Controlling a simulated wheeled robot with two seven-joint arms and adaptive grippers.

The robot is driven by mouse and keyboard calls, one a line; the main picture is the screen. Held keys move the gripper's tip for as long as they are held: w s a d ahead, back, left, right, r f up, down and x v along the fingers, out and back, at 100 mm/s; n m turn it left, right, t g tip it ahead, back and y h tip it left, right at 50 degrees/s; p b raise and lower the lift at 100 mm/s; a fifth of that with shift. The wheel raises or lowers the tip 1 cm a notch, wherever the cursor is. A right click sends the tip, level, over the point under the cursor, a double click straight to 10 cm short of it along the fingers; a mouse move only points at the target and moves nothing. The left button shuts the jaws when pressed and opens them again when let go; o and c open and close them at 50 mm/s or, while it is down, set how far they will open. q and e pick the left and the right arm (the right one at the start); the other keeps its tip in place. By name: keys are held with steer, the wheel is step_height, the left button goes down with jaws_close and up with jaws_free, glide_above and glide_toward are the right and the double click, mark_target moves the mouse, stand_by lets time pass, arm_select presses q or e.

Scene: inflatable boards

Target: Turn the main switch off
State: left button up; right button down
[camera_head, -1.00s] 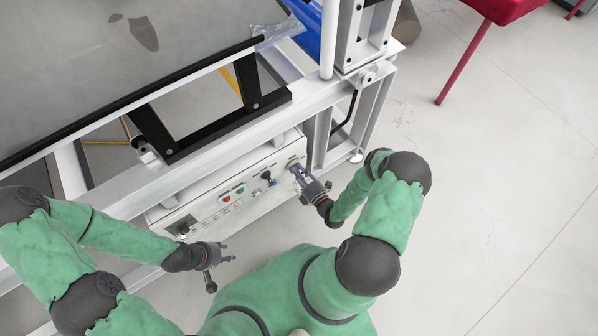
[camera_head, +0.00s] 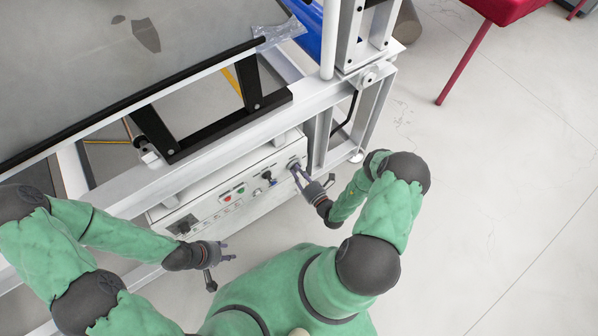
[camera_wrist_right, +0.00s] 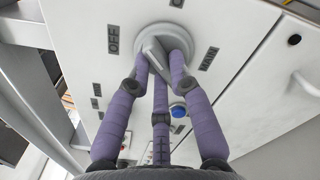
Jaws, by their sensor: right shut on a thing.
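The main switch (camera_wrist_right: 153,50) is a grey rotary knob on a round base, between the printed words OFF and MAIN on a white panel. My right gripper (camera_wrist_right: 164,62) has its purple fingers closed around the knob in the right wrist view; they hide part of it. In the head view my right gripper (camera_head: 298,172) is at the right end of the control box (camera_head: 228,204), and the switch is mostly hidden there. My left gripper (camera_head: 228,252) is empty with its fingers spread, in front of the box's left part.
A blue button (camera_wrist_right: 178,110) sits beside the switch. The box front also has red and green buttons (camera_head: 233,192) and a black switch (camera_head: 182,227). The white frame (camera_head: 250,118) stands above and behind the box. The floor to the right is clear up to a red chair (camera_head: 497,8).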

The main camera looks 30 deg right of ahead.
steer(key=n, duration=0.4)
steer(key=shift+f, duration=0.1)
steer(key=n+p, duration=0.1)
steer(key=n, duration=0.3)
steer(key=shift+f+n, duration=0.1)
steer(key=shift+n, duration=0.2)
stand_by(0.4)
steer(key=c, duration=1.1)
jaws_free()
steer(key=shift+s, duration=0.15)
steer(key=s, duration=1.1)
steer(key=shift+s+d, duration=0.4)
